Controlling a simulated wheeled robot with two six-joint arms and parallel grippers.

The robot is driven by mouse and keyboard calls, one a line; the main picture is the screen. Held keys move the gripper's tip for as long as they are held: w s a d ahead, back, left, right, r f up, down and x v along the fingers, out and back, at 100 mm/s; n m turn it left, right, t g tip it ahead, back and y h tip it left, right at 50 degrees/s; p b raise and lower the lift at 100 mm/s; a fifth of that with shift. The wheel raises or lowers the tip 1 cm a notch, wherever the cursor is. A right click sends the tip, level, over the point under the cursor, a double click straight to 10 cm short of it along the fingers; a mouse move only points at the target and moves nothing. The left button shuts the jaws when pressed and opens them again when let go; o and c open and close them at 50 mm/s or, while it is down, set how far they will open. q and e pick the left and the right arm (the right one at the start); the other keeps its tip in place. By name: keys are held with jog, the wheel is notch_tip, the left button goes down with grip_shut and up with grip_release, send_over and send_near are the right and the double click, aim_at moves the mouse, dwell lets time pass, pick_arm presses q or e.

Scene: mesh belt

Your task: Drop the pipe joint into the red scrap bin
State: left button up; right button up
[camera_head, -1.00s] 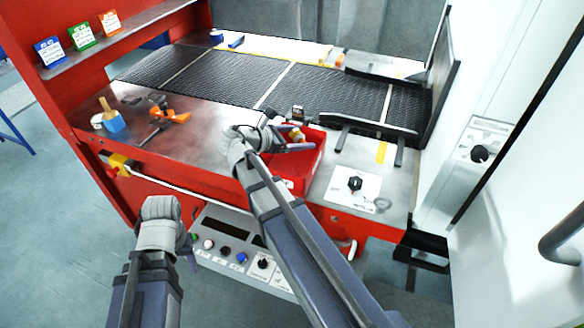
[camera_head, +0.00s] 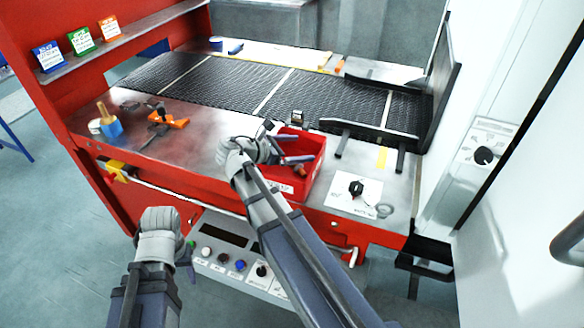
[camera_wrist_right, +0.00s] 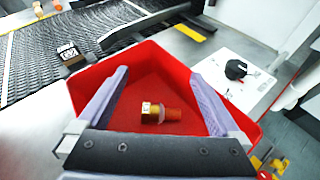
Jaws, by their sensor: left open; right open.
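The pipe joint (camera_wrist_right: 160,113), brass-coloured at one end and orange-red at the other with a pale ring between, lies on its side on the floor of the red scrap bin (camera_wrist_right: 160,65). In the head view the bin (camera_head: 312,165) stands at the front of the steel worktop, and the joint is not clearly visible there. My right gripper (camera_head: 296,153) is open and empty over the bin, its fingers (camera_wrist_right: 158,100) apart on either side of the joint in the wrist view. My left gripper (camera_head: 188,256) is low at the left, in front of the machine, away from the bin.
A black mesh belt (camera_head: 235,85) runs behind the worktop. An orange clamp-like tool (camera_head: 172,122) and a blue cup (camera_head: 111,127) stand at the left. A black knob on a white plate (camera_head: 356,188) is right of the bin. A button panel (camera_head: 225,255) lies below.

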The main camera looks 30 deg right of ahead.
pick_arm(q)
notch_tip(320, 180, up, 3)
jog(key=shift+f+p, duration=0.1)
jog(key=shift+p, duration=1.1)
pick_arm(e)
jog(key=v, duration=0.7)
jog(key=shift+a+r, duration=0.1)
